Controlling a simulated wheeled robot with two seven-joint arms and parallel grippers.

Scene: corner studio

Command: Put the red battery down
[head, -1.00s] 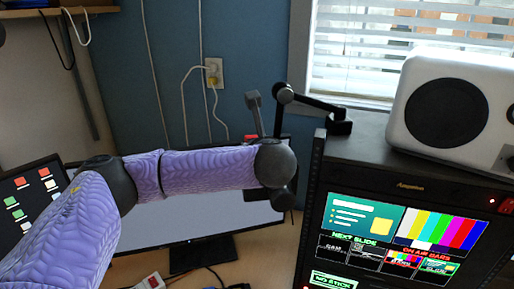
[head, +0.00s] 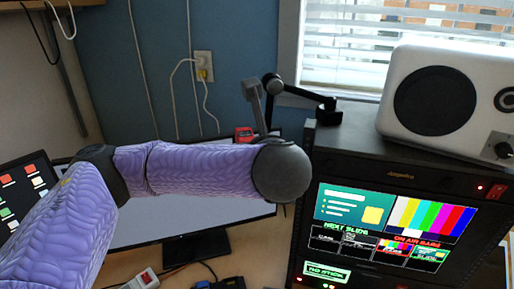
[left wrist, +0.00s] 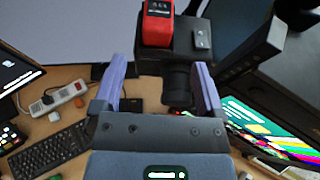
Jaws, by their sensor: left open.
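The red battery (left wrist: 157,22) stands on a black camera-like body (left wrist: 182,40) with a lens, at the top of the left wrist view. A red piece that looks like it (head: 244,134) shows just above my left arm in the head view. My left gripper (left wrist: 160,72) is open, with its two purple fingers apart. The battery is beyond the fingertips and no finger visibly touches it. In the head view my own forearm and wrist hide the left gripper. My right gripper is in neither view.
A monitor (head: 180,215) stands behind my left arm. A black rack with a screen (head: 395,225) and a white speaker (head: 435,95) are on the right. A power strip (left wrist: 62,98) and a keyboard (left wrist: 58,148) lie on the desk. A black jointed arm (head: 300,97) rises near the window.

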